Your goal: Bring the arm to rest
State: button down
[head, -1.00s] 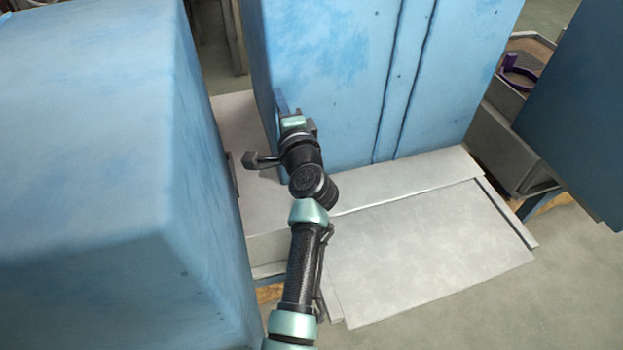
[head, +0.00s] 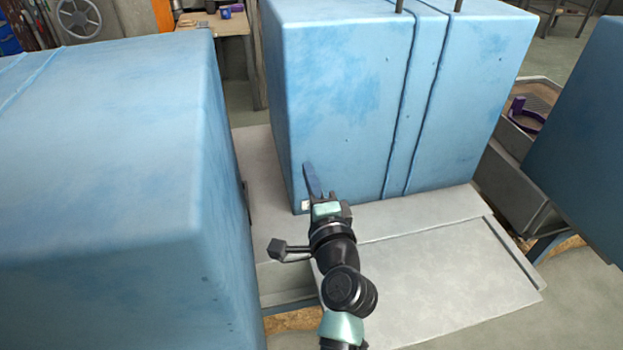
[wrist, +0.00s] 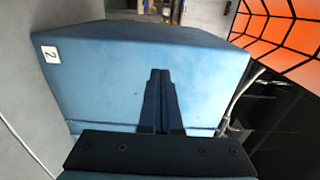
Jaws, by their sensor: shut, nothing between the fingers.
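My gripper (head: 313,182) is in front of the tall blue block (head: 345,110) in the head view, at its lower left part. Its blue fingers point up and away from me. In the wrist view my gripper (wrist: 160,75) shows its two fingers together with nothing between them. The blue block (wrist: 100,80) fills the wrist view behind the fingers, with a white label (wrist: 51,54) marked 2 at its left. I cannot tell whether the fingertips touch the block. My arm comes up from the bottom of the head view.
A grey bench (head: 440,265) lies under the blue block. A large blue block (head: 110,180) stands close on the left, and another blue one (head: 580,130) at the right edge. An orange panel with black grid lines (wrist: 285,35) shows in the wrist view. Grey floor (head: 590,290) is clear at the lower right.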

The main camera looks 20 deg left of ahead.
jog(key=shift+s+d+f, duration=0.1)
jog(key=shift+s+d, duration=0.2)
jog(key=shift+s, duration=0.1)
jog(key=s+d+r+n+t+h, duration=0.1)
jog(key=d+r+n+t+h, duration=0.2)
jog(key=r, duration=1)
jog(key=s+d+r+n+t, duration=0.1)
jog(key=d+r+n+t, duration=0.35)
jog(key=r, duration=0.85)
jog(key=s+d+r+n+t+h, duration=0.25)
jog(key=s+d+r+h, duration=0.2)
jog(key=s+r, duration=0.35)
jog(key=s+d+r+n+t+h, duration=0.1)
jog(key=s+d+r+t+h, duration=0.2)
jog(key=s+d+r, duration=0.55)
notch_tip(320, 180, up, 17)
jog(key=w+a+p, duration=0.2)
jog(key=p, duration=1.3)
jog(key=shift+a+f, duration=0.15)
jog(key=shift+a, duration=0.1)
